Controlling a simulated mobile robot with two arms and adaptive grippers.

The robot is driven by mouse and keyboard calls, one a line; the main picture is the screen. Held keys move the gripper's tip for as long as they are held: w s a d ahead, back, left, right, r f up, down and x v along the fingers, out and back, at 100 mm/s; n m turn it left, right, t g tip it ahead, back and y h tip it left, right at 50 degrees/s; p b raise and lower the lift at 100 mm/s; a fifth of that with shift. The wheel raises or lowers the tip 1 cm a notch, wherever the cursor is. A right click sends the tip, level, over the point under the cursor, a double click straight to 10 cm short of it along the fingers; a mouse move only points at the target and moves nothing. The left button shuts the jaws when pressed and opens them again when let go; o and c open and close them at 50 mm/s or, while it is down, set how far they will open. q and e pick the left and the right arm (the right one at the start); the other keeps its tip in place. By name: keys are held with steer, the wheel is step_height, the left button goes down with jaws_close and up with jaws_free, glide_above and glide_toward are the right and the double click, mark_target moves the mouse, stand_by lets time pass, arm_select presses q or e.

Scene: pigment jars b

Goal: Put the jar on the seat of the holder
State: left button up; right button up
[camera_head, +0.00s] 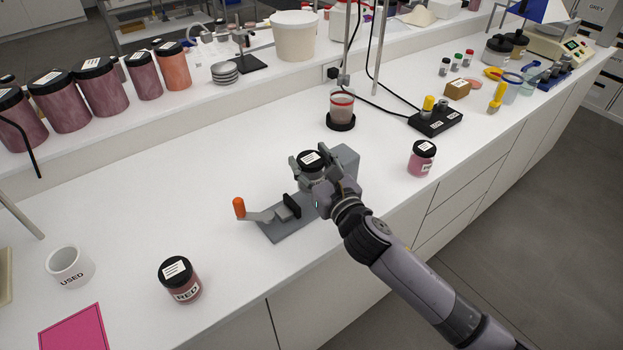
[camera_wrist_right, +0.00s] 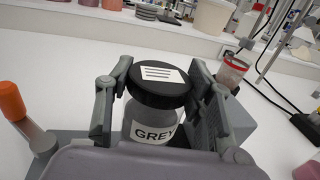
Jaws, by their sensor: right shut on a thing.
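The jar (camera_head: 311,159) has a black lid with a white label. In the right wrist view the jar (camera_wrist_right: 153,128) is clear with grey contents and reads GREY. My right gripper (camera_head: 312,166) is shut on it, one finger on each side, and the jar looks upright. The holder (camera_head: 285,229) is a grey vise-like block with a black jaw and an orange-knobbed crank (camera_head: 239,207). Jar and gripper are over the holder's upper right part, between the black jaw and the grey end block. The jar's bottom is hidden, so I cannot tell whether it touches the seat. My left gripper is not in view.
A RED jar (camera_head: 180,281) and a USED cup (camera_head: 70,267) stand at the front left. A pink jar (camera_head: 422,158) is right of the holder. A beaker (camera_head: 341,110) on a black base stands behind.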

mark_target(311, 178)
steer(key=shift+f, duration=0.35)
step_height(311, 178, down, 4)
steer(key=shift+r+b, duration=0.2)
steer(key=shift+b, duration=0.1)
steer(key=shift+f, duration=0.2)
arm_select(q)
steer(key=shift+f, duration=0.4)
arm_select(e)
steer(key=shift+f, duration=0.15)
steer(key=o, duration=1.3)
steer(key=shift+o, duration=0.2)
